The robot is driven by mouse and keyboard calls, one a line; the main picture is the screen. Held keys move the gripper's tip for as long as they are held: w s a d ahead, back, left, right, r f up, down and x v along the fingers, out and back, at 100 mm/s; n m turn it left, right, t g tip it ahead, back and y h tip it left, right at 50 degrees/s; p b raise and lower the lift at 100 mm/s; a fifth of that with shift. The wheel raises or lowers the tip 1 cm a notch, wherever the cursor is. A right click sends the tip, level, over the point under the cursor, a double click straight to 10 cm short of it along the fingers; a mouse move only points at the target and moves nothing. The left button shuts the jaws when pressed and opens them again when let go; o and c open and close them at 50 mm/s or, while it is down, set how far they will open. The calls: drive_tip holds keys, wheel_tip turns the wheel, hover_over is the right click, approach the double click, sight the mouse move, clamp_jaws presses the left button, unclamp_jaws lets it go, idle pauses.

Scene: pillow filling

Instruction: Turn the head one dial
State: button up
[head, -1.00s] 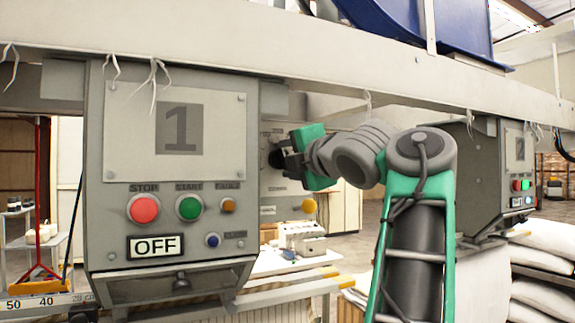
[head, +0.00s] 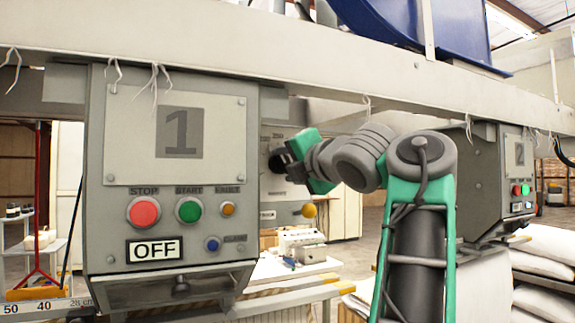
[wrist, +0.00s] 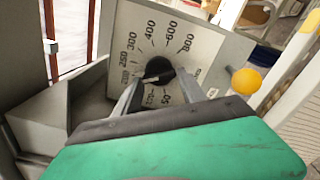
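The head one dial is a round black knob (wrist: 158,69) on a pale plate with a printed number scale (wrist: 195,60) in the wrist view. In the head view the dial (head: 277,160) shows partly behind my gripper, on the side of the grey box marked 1. My gripper (wrist: 160,76) has one finger on each side of the knob, and the tips appear to close on it. A pale mark shows at the knob's lower left edge; the exact setting is hard to read. My green gripper body (head: 312,160) is beside the box in the head view.
The box front (head: 178,130) carries stop, start and fault buttons and an OFF sign (head: 154,250). A yellow knob (wrist: 246,81) sticks out right of the dial. A long beam (head: 300,65) runs overhead. A second box (head: 515,170) stands at the right.

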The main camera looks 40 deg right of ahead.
drive_tip(key=o, duration=0.4)
drive_tip(key=shift+s, duration=0.15)
drive_tip(key=v, duration=0.7)
drive_tip(key=shift+s+a+b, duration=0.15)
drive_tip(key=shift+s+b, duration=0.15)
